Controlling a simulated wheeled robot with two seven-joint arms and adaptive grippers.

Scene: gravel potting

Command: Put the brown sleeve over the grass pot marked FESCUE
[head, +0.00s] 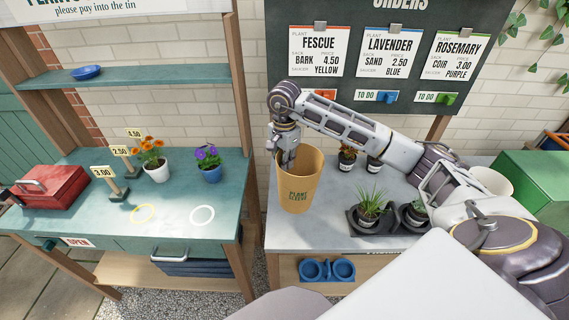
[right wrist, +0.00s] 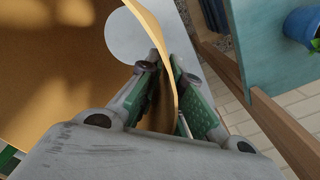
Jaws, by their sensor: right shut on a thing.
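The brown sleeve (head: 299,192), an upright tapered tube lettered PLANT SLEEVE, is at the left end of the grey bench. I cannot tell whether its bottom touches the bench. My right gripper (head: 288,163) is shut on its rim, one finger inside and one outside; in the right wrist view the fingers (right wrist: 175,95) pinch the sleeve wall (right wrist: 165,50). A pot with tall grass (head: 369,205) sits in a dark tray (head: 354,226), right of the sleeve and apart from it. Its label is too small to read. My left gripper is not in view.
Another dark pot (head: 415,213) stands right of the grass pot. Flower pots (head: 347,160) stand behind, partly under my right arm. A green box (head: 535,180) is at right. Bare bench lies before the sleeve.

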